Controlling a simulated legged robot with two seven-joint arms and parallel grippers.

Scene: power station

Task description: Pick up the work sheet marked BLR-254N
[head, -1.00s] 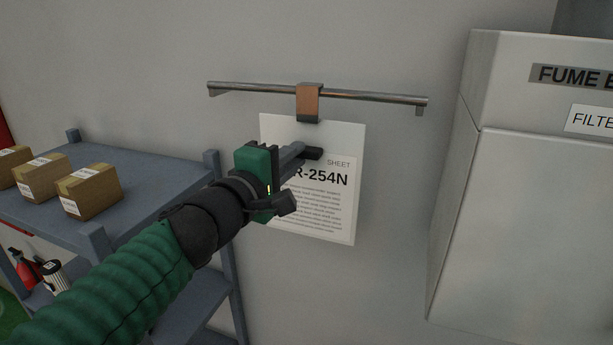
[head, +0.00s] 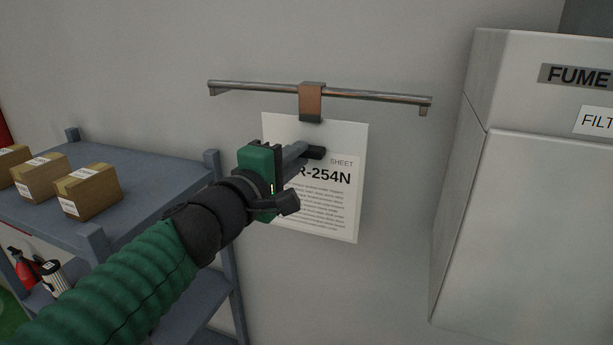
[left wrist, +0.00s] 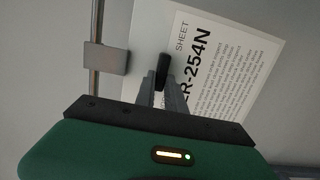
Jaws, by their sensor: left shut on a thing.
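The work sheet (head: 325,205) is a pale page against the grey wall, with "SHEET" and "R-254N" readable; my gripper covers the start of the marking. It also shows in the left wrist view (left wrist: 225,75), turned on its side. A copper-coloured clip (head: 311,102) on a metal rail (head: 375,98) overlaps the sheet's top edge. My left gripper (head: 314,152) is shut on the sheet in its upper part, below the clip. In the left wrist view its fingers (left wrist: 163,75) meet at the sheet, beside the clip (left wrist: 107,58). My right gripper is not in view.
A blue-grey shelf (head: 140,165) with several cardboard boxes (head: 88,192) stands at the left, with a red extinguisher (head: 25,270) lower down. A large grey cabinet (head: 535,210) marked "FUME" stands at the right. The wall between sheet and cabinet is clear.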

